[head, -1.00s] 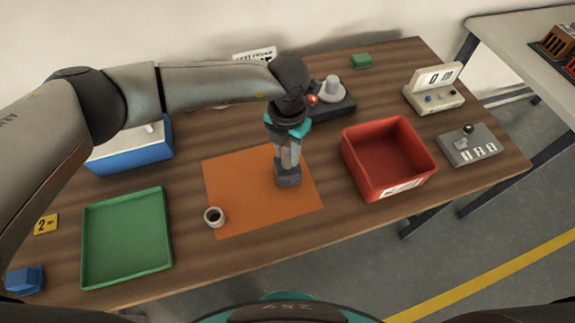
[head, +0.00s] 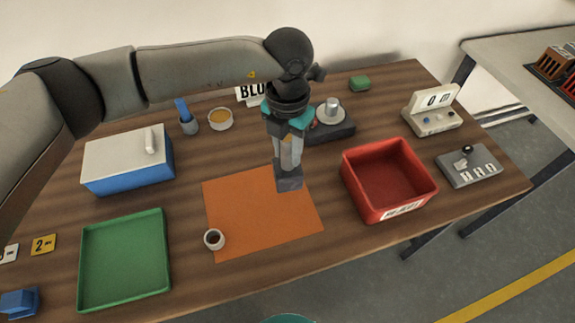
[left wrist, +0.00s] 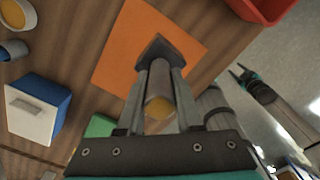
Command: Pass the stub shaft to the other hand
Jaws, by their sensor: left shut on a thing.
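My left gripper (head: 288,180) points down over the back right part of the orange mat (head: 240,215). It is shut on the stub shaft (head: 290,153), a grey cylinder mostly hidden by the fingers. In the left wrist view the shaft (left wrist: 158,105) shows between the fingers, with its tan round end toward the camera. Dark fingertips close off its far end. My right gripper (left wrist: 239,72) shows at the right of the left wrist view, well apart from the shaft, with its fingers spread and nothing between them. It is not in the head view.
A small white-rimmed cup (head: 213,240) stands on the mat's front left. A red bin (head: 378,205) is to the right, a green tray (head: 90,300) to the left. A blue box (head: 130,178) with a white lid stands back left. A dark device (head: 340,130) is behind the gripper.

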